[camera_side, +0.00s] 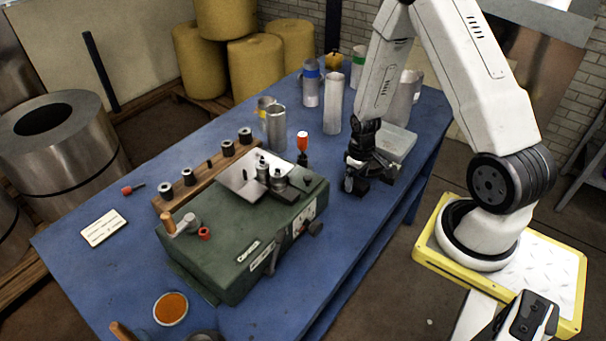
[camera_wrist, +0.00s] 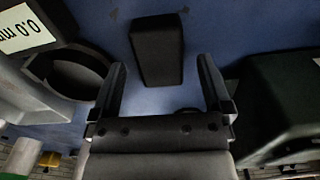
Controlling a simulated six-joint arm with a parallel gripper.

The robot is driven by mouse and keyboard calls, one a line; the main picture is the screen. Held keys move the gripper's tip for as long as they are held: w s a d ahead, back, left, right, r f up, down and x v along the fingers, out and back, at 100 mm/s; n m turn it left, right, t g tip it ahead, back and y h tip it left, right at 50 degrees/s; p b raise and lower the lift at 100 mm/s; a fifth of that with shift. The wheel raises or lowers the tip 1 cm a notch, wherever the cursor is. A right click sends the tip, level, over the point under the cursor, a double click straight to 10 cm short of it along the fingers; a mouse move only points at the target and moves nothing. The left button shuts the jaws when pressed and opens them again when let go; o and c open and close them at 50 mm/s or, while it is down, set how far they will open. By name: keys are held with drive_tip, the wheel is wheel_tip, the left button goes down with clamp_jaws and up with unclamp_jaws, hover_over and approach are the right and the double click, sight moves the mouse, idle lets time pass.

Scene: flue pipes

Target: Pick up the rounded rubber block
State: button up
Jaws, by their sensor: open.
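A dark block (camera_wrist: 157,45), which looks like the rubber block, lies on the blue table in the wrist view. It is ahead of my gripper (camera_wrist: 160,64), whose two fingers are spread to either side of its near end. The block does not appear to touch either finger. In the side view my gripper (camera_side: 357,178) points down low over the table, right of the green machine. There the block is hard to tell apart from the dark fingers.
The green machine (camera_side: 245,245) stands left of my gripper and also shows at right in the wrist view (camera_wrist: 285,100). A grey box (camera_side: 398,142) is close behind my gripper. Metal pipes (camera_side: 333,105) stand at the back. A dark ring-shaped part (camera_wrist: 72,75) is near the left finger.

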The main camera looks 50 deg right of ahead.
sight(357, 181)
drive_tip(key=shift+f, duration=1)
drive_tip(key=shift+c, duration=0.2)
clamp_jaws()
drive_tip(key=shift+r, duration=0.15)
drive_tip(key=shift+r, duration=4.85)
